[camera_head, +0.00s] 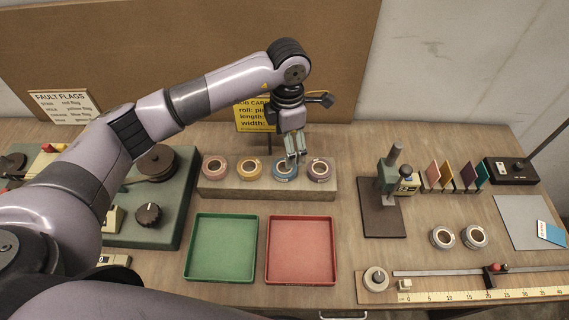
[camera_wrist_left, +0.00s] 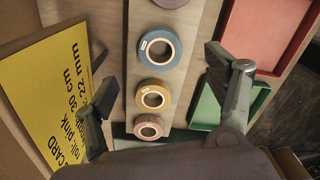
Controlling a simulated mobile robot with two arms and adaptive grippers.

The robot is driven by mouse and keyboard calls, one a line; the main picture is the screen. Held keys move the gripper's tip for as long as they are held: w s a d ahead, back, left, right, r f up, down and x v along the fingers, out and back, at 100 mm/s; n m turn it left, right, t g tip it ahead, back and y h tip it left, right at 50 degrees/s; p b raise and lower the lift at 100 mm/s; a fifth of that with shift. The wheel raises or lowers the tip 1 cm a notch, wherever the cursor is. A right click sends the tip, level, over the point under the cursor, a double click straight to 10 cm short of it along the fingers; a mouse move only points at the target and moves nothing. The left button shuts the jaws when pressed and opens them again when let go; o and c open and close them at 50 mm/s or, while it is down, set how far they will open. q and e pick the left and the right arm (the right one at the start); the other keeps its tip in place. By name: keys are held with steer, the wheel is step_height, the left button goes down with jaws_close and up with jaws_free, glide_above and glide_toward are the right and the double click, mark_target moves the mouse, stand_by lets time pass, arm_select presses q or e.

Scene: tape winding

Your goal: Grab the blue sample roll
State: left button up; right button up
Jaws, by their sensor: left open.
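The blue sample roll (camera_head: 285,176) sits on a raised tan block (camera_head: 240,191), third from the left in a row with pink (camera_head: 214,167), yellow (camera_head: 249,169) and purple (camera_head: 319,170) rolls. My left gripper (camera_head: 296,155) points down over the blue roll and partly covers it in the head view. In the left wrist view the blue roll (camera_wrist_left: 174,37) lies between the spread lines of the fingers, towards the top. The left gripper (camera_wrist_left: 160,74) is open and holds nothing. My right gripper is not in view.
Green (camera_head: 221,275) and red (camera_head: 301,277) trays lie in front of the block. A yellow job card (camera_head: 247,117) stands behind it, close to the gripper. A green machine (camera_head: 160,215) stands to the left, and a stand with a dark base (camera_head: 383,222) to the right.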

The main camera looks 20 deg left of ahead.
mark_target(285, 172)
arm_select(q)
step_height(285, 172, down, 3)
steer(key=shift+f+p, duration=0.15)
steer(key=shift+p, duration=0.2)
steer(key=shift+s+f+p, duration=0.1)
steer(key=shift+f+p, duration=0.4)
steer(key=shift+p, duration=0.05)
steer(key=f, duration=0.1)
steer(key=f+p, duration=0.1)
steer(key=f, duration=0.1)
steer(key=shift+s+a+f+p, duration=0.1)
steer(key=shift+a+f+p, duration=0.15)
steer(key=shift+f+p, duration=0.1)
steer(key=shift+f, duration=0.35)
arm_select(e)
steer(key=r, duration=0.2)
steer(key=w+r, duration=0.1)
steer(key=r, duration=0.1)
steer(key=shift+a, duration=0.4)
arm_select(q)
steer(key=shift+c, duration=0.3)
steer(key=c, duration=1.1)
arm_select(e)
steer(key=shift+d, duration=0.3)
